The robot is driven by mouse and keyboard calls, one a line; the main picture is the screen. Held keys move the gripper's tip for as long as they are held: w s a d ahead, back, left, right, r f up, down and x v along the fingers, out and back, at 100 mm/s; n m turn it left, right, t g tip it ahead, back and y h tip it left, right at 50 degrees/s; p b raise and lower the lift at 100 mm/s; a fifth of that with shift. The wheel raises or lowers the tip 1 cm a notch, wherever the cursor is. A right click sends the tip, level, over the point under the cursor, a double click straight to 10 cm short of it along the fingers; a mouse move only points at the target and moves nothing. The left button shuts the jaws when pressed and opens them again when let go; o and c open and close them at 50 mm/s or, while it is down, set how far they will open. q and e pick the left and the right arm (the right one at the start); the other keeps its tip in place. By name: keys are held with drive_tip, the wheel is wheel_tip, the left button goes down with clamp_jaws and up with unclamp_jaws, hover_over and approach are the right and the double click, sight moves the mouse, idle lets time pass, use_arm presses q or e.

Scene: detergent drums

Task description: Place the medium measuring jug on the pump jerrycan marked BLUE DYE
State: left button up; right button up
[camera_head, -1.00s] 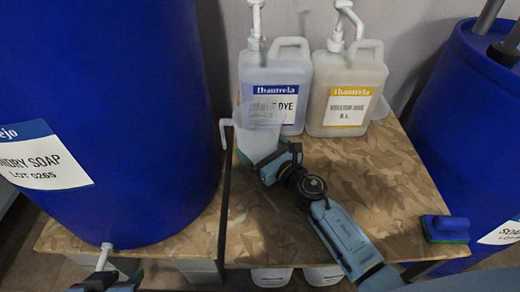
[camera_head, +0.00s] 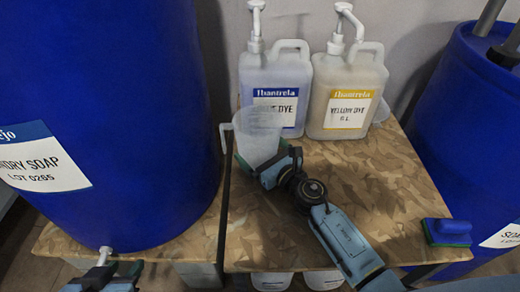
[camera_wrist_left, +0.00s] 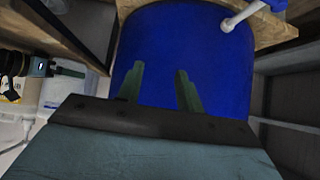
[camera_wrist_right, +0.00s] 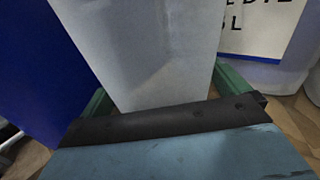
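The pump jerrycan marked BLUE DYE (camera_head: 262,82) stands at the back of the wooden board, with a blue-banded label and white pump. The translucent measuring jug (camera_head: 257,138) is held upright in front of it, covering its lower left and part of its label. My right gripper (camera_head: 263,165) is shut on the jug, which also fills the middle of the right wrist view (camera_wrist_right: 158,45). I cannot tell whether the jug touches the jerrycan. My left gripper (camera_wrist_left: 160,88) is open and empty, low before the large blue drum (camera_head: 110,110).
A jerrycan marked YELLOW DYE (camera_head: 345,92) stands directly right of the blue-dye one. Another blue drum (camera_head: 455,145) stands at the right. A blue and green block (camera_head: 446,231) lies at the board's right front edge. The middle of the board (camera_head: 375,175) is clear beside my right arm.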

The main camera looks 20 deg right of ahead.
drive_tip(key=shift+r, duration=0.25)
drive_tip(key=v, duration=0.4)
drive_tip(key=shift+p, duration=0.3)
drive_tip(key=v, duration=0.7)
use_arm(q)
drive_tip(key=shift+b, duration=0.3)
use_arm(e)
drive_tip(key=shift+s+d, duration=0.15)
drive_tip(key=shift+s, duration=0.35)
